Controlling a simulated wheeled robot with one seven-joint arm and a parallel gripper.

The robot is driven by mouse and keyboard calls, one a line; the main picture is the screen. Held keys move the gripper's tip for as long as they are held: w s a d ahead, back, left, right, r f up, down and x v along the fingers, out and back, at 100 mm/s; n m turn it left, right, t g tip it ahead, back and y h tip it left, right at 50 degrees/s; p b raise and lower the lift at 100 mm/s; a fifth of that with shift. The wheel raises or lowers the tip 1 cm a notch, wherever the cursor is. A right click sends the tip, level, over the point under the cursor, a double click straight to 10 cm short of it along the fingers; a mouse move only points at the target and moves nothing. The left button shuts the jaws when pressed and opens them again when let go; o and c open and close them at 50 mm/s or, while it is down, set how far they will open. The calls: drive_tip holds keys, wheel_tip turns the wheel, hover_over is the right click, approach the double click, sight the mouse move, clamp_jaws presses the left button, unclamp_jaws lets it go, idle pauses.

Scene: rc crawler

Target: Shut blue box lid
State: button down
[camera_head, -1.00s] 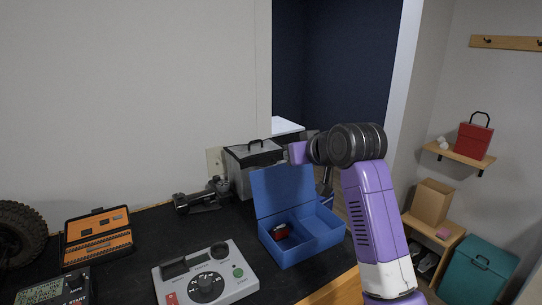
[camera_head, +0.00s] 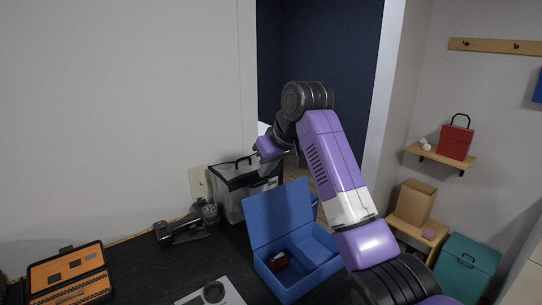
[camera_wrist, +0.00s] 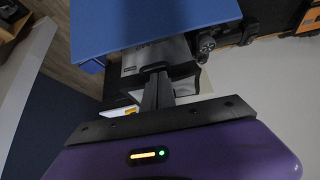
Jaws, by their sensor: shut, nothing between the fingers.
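The blue box (camera_head: 290,262) stands on the dark table with its lid (camera_head: 279,213) raised upright at the back. A small red and black item (camera_head: 277,261) lies in its left compartment. My gripper (camera_wrist: 157,92) is shut and empty. In the head view its purple hand (camera_head: 268,147) is above and behind the raised lid; the fingertips are hard to make out there. In the wrist view the lid (camera_wrist: 150,22) fills the top, just beyond the fingertips. Whether they touch it I cannot tell.
A grey case with a black handle (camera_head: 232,190) stands behind the box, close to my gripper. A black device (camera_head: 182,230) sits left of it. An orange case (camera_head: 66,275) and a grey control panel (camera_head: 213,293) lie at the front left. A wall rises behind the table.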

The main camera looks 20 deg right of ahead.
sight(277, 209)
drive_tip(key=shift+s+d+f+p, duration=0.15)
drive_tip(key=shift+s+f+p, duration=0.45)
drive_tip(key=shift+f, duration=0.3)
drive_tip(key=shift+s+d+f+p, duration=0.1)
drive_tip(key=shift+s+f+p, duration=0.45)
drive_tip(key=shift+f, duration=0.3)
drive_tip(key=shift+f+b, duration=0.1)
drive_tip(key=shift+b, duration=0.25)
